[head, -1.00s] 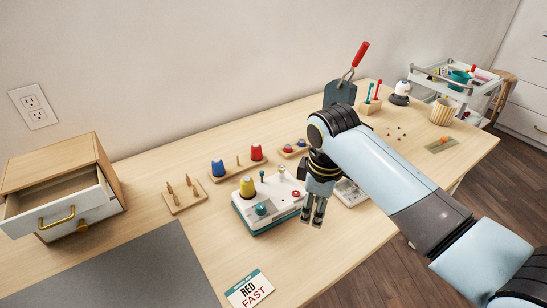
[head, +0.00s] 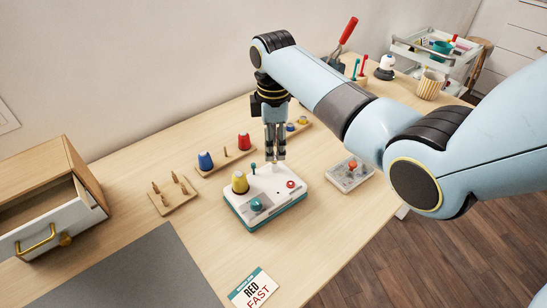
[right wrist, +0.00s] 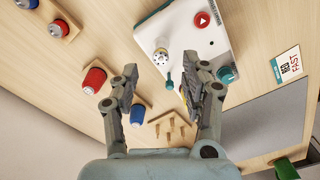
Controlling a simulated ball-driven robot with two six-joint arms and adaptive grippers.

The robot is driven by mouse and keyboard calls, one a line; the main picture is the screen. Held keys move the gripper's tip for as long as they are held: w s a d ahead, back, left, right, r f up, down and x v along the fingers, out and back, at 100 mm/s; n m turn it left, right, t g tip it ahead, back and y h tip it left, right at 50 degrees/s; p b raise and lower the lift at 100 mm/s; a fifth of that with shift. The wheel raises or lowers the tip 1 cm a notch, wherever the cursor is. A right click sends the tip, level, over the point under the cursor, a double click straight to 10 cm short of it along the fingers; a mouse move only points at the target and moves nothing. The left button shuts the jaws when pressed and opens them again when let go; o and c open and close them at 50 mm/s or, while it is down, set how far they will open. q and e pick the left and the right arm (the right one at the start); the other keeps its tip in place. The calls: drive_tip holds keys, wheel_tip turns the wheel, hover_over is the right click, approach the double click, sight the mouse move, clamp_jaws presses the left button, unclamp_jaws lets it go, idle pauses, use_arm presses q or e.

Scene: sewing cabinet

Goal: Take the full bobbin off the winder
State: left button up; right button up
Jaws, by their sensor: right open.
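The winder (head: 277,208) is a white box with a teal base on the table. It carries a yellow thread cone (head: 240,182), a teal knob (head: 256,205), a small teal lever (head: 253,168) and a red button (head: 291,184). A small whitish bobbin-like piece (right wrist: 160,57) stands on the winder in the right wrist view; in the head view my gripper mostly hides it. My right gripper (head: 275,157) points down over the winder's back edge, open and empty. In the right wrist view its fingertips (right wrist: 160,66) lie on either side of that piece, apart from it. My left gripper is not in view.
Behind the winder stand a blue cone (head: 205,160) and a red cone (head: 243,141) on a board, and a small tray of bobbins (head: 302,123). A pegged board (head: 172,197), an open drawer (head: 62,230), a RED FAST card (head: 252,289) and a clear-lidded box (head: 349,174) lie around it.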

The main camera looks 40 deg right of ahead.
drive_tip(key=shift+f, duration=1.6)
drive_tip(key=c, duration=0.8)
drive_tip(key=shift+o, duration=0.2)
drive_tip(key=shift+r, duration=0.15)
